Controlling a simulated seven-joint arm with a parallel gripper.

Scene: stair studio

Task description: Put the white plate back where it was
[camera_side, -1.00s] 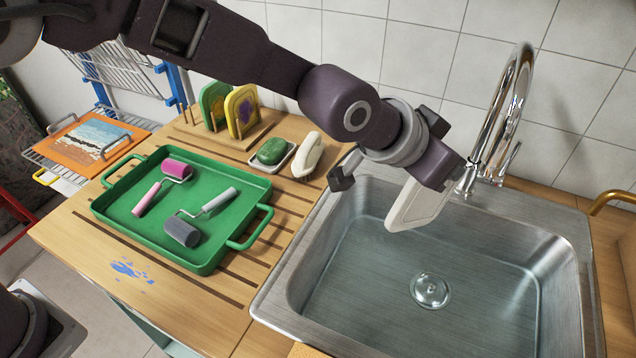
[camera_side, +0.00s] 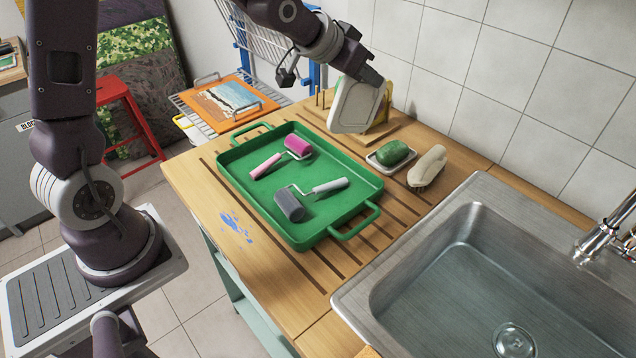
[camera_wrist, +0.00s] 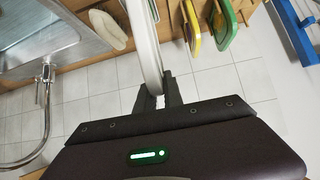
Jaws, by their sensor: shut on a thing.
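My gripper (camera_side: 372,80) is shut on the white plate (camera_side: 353,106), which it holds nearly upright at the back of the counter. In the side view the plate is in front of a wooden peg rack (camera_side: 385,132) and hides most of it; I cannot tell whether it touches the rack. Bare pegs (camera_side: 320,98) show left of the plate. In the wrist view the white plate (camera_wrist: 142,35) is edge-on between the fingers (camera_wrist: 157,98). A yellow plate (camera_wrist: 191,26) and a green plate (camera_wrist: 222,24) stand to its right, apart from it.
A green tray (camera_side: 262,212) with two rollers lies in front of the rack. A green soap (camera_side: 392,153) on a dish and a cream brush (camera_side: 428,166) are to the right, then the sink (camera_side: 455,215). A wire shelf with a picture board (camera_side: 230,103) is left.

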